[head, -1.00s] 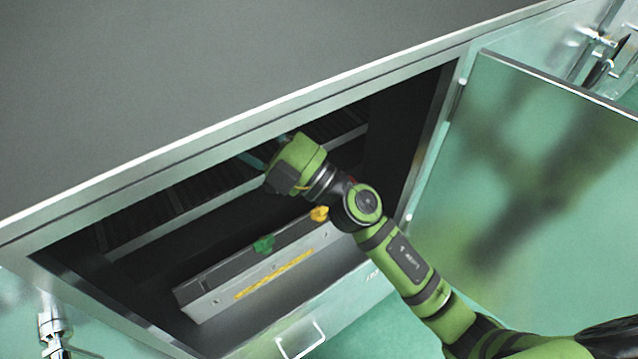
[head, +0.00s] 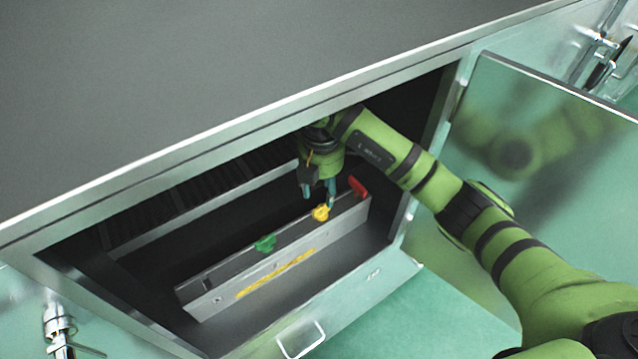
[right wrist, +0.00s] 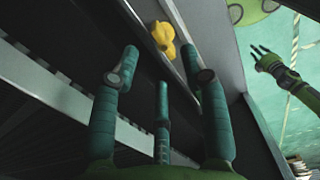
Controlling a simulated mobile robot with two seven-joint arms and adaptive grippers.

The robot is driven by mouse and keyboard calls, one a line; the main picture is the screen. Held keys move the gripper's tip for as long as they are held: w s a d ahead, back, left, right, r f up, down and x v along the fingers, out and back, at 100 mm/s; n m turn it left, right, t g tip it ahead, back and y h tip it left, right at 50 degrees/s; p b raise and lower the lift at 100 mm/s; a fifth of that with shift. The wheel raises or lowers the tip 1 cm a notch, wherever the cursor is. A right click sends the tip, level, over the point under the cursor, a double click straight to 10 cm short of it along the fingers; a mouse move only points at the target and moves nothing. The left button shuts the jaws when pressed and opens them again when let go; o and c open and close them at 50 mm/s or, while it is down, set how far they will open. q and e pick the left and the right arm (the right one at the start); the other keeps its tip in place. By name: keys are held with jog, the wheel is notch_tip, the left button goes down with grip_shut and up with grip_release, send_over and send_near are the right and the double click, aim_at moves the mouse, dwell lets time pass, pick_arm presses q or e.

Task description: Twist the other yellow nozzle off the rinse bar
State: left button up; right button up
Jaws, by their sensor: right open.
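The rinse bar (head: 225,295) is a long grey bar inside the open cabinet. One yellow nozzle (head: 320,212) sits on it, between a green nozzle (head: 265,243) and a red nozzle (head: 358,187). My right gripper (head: 320,192) is open and empty, fingers pointing down just above and behind the yellow nozzle; contact is unclear. In the right wrist view the yellow nozzle (right wrist: 163,38) lies beyond the spread teal fingers (right wrist: 162,95). My left gripper (right wrist: 262,58) shows small in the right wrist view, fingers apart, outside the cabinet and away from the bar.
The cabinet's upper edge (head: 250,125) passes close over my right wrist. The open door (head: 545,150) stands to the right of my arm. A pale rail (head: 205,208) runs behind the bar. A wire handle (head: 301,340) is on the front. The bar's left half has free room above.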

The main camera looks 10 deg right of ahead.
aim_at(320, 206)
notch_tip(320, 206, down, 5)
jog(key=shift+r+p, duration=0.15)
jog(key=shift+p, duration=0.8)
jog(key=shift+f, duration=0.8)
grip_shut()
jog(key=n+b, duration=0.2)
jog(key=n, duration=0.3)
jog(key=shift+a+r+n, duration=0.1)
jog(key=shift+n, duration=0.7)
